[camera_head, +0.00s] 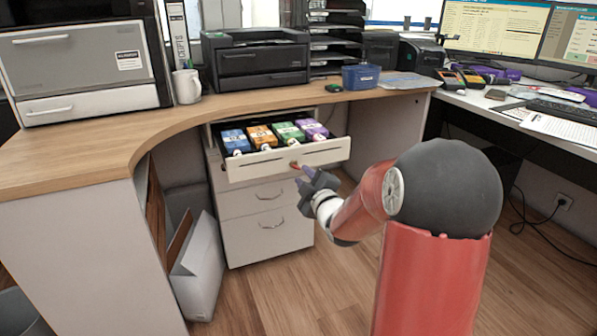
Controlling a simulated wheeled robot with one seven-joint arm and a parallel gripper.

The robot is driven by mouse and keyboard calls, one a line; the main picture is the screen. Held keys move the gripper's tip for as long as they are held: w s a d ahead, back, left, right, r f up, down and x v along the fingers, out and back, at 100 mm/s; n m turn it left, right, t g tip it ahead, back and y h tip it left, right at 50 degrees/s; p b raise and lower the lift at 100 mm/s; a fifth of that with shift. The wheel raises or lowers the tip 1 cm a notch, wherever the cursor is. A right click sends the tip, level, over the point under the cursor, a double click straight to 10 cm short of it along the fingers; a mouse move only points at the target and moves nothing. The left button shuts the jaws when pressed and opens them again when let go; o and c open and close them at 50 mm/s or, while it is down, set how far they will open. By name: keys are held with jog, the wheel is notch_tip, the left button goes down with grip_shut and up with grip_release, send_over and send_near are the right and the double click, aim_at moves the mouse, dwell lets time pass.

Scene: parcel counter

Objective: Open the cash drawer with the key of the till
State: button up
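The drawer (250,168) of the white unit under the curved counter is pulled out. Inside it stand a blue box (235,141), an orange box (262,136), a green box (288,132) and a purple box (312,129), with small white items in front of them. A small red thing (294,166) sits at the drawer front; whether it is the key or its tag is too small to tell. My gripper (303,176) is just in front of and below it. Whether the fingers touch it, or are open or shut, I cannot tell.
Two closed drawers (262,233) are below the open one. The wooden counter (110,140) carries a printer (257,63), a white mug (187,86) and a blue container (361,77). A white folder-like bin (198,265) stands on the floor at left. The floor before the unit is clear.

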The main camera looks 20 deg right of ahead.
aim_at(296, 167)
jog(key=shift+w, duration=2.25)
jog(key=shift+c, duration=0.4)
grip_shut()
